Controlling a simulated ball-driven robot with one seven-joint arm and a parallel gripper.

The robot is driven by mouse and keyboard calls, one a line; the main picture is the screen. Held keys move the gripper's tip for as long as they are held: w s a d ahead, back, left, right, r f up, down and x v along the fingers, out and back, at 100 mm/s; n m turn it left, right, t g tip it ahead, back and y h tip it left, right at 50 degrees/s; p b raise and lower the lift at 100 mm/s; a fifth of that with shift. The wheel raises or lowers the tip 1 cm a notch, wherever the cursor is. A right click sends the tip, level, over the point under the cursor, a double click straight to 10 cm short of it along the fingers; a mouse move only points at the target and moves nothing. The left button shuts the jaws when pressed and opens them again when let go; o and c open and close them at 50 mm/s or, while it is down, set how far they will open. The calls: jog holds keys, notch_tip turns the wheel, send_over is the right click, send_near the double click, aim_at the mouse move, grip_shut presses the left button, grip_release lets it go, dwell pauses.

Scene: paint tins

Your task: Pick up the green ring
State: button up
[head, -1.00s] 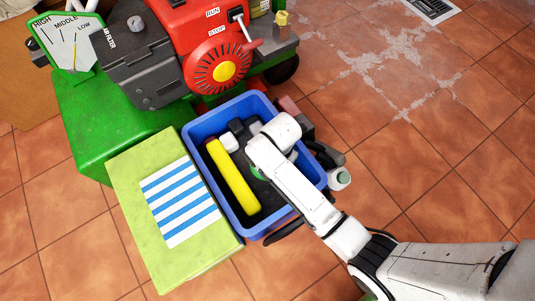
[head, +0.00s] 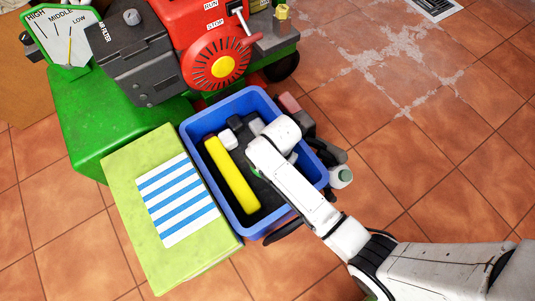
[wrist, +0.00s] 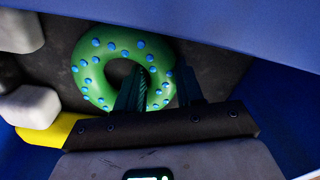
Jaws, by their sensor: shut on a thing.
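The green ring (wrist: 89,72) with blue dots lies on the dark floor of the blue bin in the wrist view. My gripper (wrist: 160,84) reaches down over it, with its two dark fingers on either side of the ring's lower right band. The fingers are shut on that band, and one passes into the hole. In the head view my white arm reaches into the blue bin (head: 207,187) and hides most of the ring; only a sliver of green shows beside the arm.
A yellow bar (head: 231,174) and small white and dark blocks share the bin. The bin walls stand close around my gripper. A lime box (head: 125,190) with a striped top stands left of the bin, a red and green machine (head: 170,25) behind.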

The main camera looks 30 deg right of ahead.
grip_shut()
